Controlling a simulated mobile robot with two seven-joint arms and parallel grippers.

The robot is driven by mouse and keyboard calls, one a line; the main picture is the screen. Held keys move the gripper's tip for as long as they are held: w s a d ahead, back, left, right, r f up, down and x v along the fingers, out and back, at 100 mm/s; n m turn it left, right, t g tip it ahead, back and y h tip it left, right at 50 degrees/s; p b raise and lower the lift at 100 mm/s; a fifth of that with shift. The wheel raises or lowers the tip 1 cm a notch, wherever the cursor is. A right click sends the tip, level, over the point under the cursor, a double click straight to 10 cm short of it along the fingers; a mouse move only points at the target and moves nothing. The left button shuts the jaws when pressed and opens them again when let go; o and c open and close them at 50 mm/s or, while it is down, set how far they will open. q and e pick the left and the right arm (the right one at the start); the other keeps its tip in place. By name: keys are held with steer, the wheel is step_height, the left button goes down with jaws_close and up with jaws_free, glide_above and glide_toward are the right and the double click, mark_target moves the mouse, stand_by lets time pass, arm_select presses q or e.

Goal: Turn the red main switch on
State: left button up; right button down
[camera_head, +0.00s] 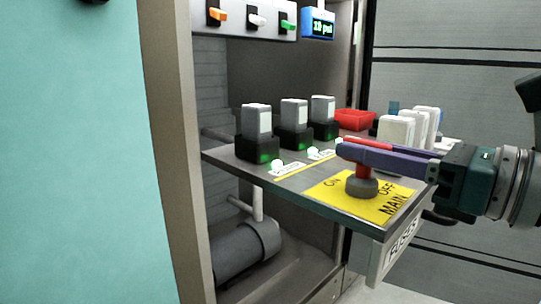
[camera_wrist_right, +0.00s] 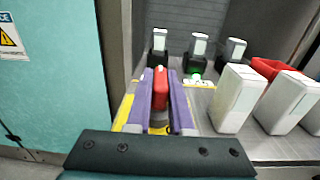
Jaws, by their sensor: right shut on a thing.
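The red main switch (camera_head: 362,173) stands on a round grey base on a yellow plate (camera_head: 330,190) marked ON, OFF and MAIN, at the front of the shelf. My right gripper (camera_head: 345,150) comes in from the right, its purple fingers on either side of the red handle. In the right wrist view the handle (camera_wrist_right: 160,88) sits between the two fingers, and the gripper (camera_wrist_right: 162,100) is shut on it. The fingers partly hide the handle in the head view, so which mark it points to is hard to tell. My left gripper is not in view.
Several grey modules (camera_head: 257,120) in black sockets with green lights stand behind the switch. White blocks (camera_head: 396,131) and a red tray (camera_head: 354,119) are at the shelf's back right. A display (camera_head: 319,24) and small switches are above. A teal panel (camera_head: 75,150) fills the left.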

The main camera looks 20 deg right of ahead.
steer(key=c, duration=0.8)
jaws_free()
steer(key=shift+s+d, duration=0.2)
steer(key=shift+s, duration=0.1)
steer(key=p+v, duration=0.5)
steer(key=v, duration=0.4)
steer(key=shift+s, duration=0.1)
